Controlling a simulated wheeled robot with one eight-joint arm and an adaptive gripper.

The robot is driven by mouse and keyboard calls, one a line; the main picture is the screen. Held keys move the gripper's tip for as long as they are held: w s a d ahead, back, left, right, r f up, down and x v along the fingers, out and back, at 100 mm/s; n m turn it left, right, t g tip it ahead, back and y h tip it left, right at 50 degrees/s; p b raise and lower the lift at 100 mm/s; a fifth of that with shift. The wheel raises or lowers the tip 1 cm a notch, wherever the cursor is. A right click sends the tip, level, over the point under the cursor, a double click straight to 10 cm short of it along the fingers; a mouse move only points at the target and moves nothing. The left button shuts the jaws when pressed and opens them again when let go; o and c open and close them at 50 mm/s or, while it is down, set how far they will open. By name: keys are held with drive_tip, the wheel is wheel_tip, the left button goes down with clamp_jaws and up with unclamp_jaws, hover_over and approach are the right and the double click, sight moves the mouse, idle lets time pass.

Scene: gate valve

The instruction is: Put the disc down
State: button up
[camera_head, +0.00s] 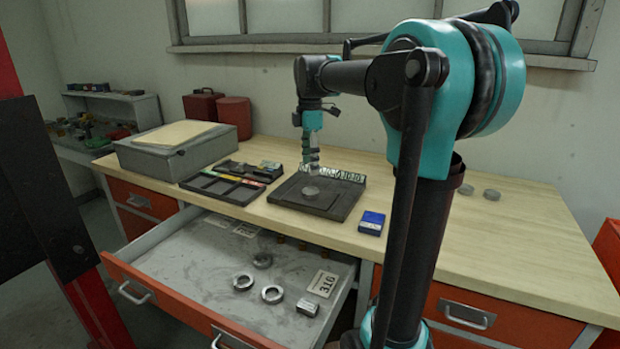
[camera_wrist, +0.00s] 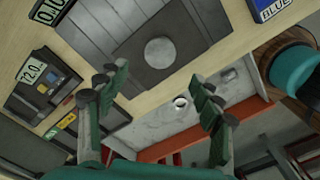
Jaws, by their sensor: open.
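A round grey disc (camera_head: 311,191) lies flat on a dark square plate (camera_head: 335,212) on the bench, and it also shows in the wrist view (camera_wrist: 160,52). My gripper (camera_head: 311,170) is above the disc and points down. In the wrist view my gripper (camera_wrist: 157,85) has its two fingers wide apart, with nothing between them. The disc appears beyond the fingertips, apart from them. The plate's ribbed part (camera_wrist: 110,30) is beside the disc.
A blue box (camera_head: 371,223) stands right of the plate. A black tray (camera_head: 222,187) and a grey case (camera_head: 175,150) are to the left. The open drawer (camera_head: 190,270) in front holds several metal rings. Two more discs (camera_head: 491,194) lie on the right of the bench.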

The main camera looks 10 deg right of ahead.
drive_tip(key=shift+r, duration=2)
